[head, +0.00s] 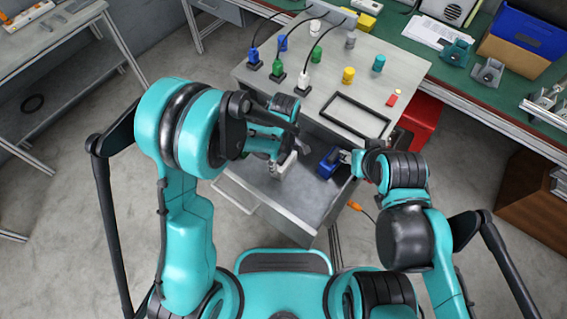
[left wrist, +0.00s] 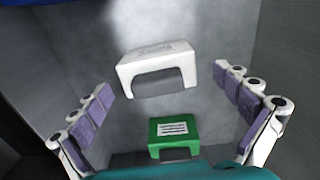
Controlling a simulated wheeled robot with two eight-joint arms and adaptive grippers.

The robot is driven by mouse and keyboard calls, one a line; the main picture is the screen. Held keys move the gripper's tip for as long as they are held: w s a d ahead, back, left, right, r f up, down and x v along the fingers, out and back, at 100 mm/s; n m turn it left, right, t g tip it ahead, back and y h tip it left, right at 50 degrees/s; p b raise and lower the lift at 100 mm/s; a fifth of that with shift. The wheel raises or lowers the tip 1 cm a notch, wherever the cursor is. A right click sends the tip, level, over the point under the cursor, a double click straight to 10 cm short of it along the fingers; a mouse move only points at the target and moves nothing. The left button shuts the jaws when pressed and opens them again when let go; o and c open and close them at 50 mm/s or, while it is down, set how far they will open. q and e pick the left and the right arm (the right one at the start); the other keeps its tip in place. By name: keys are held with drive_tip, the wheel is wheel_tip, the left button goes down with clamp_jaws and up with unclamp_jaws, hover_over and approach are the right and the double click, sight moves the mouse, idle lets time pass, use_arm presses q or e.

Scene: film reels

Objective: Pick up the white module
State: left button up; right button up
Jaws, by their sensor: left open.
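The white module (left wrist: 155,62) lies in the open grey drawer (head: 240,193), between the spread fingers of my left gripper (left wrist: 163,88) in the left wrist view. The fingers, with purple pads, are open and apart from it. A green module (left wrist: 175,128) lies nearer the bottom of that view. In the head view my left gripper (head: 279,160) reaches down into the drawer and largely hides what is below it. A blue module (head: 328,163) is at the drawer's right side, beside my right gripper (head: 346,157). I cannot tell whether the right gripper holds it.
The cabinet top (head: 322,88) above the drawer carries several coloured plugs with black cables, coloured cylinders and a black frame (head: 357,115). A red bin (head: 420,122) stands to the right. A green workbench (head: 400,45) with a blue box (head: 527,33) runs behind. The drawer walls are close around my left gripper.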

use_arm(q)
drive_tip(key=f, duration=0.1)
drive_tip(key=f+b, duration=0.1)
drive_tip(key=f, duration=0.1)
drive_tip(key=f+b, duration=0.1)
drive_tip(key=f, duration=0.1)
drive_tip(key=shift+w+a+f, duration=0.15)
drive_tip(key=shift+w+f, duration=0.05)
drive_tip(key=shift+w, duration=0.2)
drive_tip(key=shift+r, duration=0.1)
drive_tip(key=shift+c, duration=1.3)
drive_tip(key=c, duration=1)
drive_tip(key=shift+c, duration=0.2)
drive_tip(key=shift+r, duration=0.15)
